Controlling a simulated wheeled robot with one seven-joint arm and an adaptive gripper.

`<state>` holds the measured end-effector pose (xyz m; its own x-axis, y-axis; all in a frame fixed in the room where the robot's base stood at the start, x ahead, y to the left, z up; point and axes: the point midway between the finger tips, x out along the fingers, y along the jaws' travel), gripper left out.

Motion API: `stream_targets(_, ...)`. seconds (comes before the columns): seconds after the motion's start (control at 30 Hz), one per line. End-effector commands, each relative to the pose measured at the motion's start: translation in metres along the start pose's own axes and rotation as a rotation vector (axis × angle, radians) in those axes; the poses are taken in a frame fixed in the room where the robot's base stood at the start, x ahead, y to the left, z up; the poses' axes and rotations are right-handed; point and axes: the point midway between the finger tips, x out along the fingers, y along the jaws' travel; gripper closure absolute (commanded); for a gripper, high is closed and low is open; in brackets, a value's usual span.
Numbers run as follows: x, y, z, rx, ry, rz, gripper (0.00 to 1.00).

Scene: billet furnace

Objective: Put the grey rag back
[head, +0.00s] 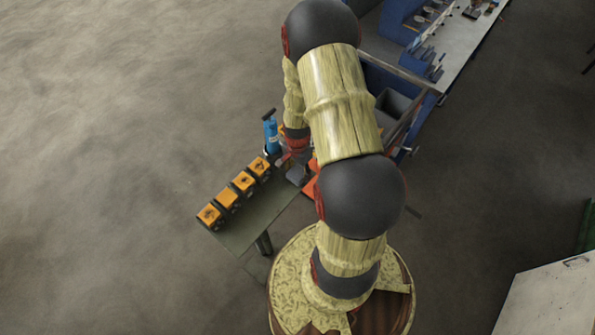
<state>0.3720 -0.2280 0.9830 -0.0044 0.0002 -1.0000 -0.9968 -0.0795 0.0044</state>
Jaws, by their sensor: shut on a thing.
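My gripper (296,163) is low over the right end of a narrow green-grey table (262,217), partly hidden by my own arm. It is shut on a small dark grey thing (297,175), which looks like the grey rag. The thing is small and partly covered, so I cannot tell whether it touches the table. A flat orange-red item (310,187) lies just right of it, partly behind my arm.
Several orange-topped blocks (243,182) stand in a row along the table's far edge. A blue bottle-like object (271,134) stands behind the gripper. A blue cart with a grey bin (394,103) and a long workbench (462,45) are at upper right. Floor at left is clear.

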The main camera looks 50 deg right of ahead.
Motion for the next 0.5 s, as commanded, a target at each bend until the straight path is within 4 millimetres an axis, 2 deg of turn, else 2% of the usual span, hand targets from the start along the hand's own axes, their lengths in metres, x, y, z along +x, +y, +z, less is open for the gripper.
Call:
stream_targets(0.3,0.0035,-0.0003,-0.0002,0.000,0.001,-0.001,0.77)
stream_targets(0.33,0.0037,-0.0003,-0.0002,0.000,0.001,-0.001,0.49)
stream_targets(0.5,0.0025,-0.0003,-0.0002,0.000,0.001,-0.001,0.39)
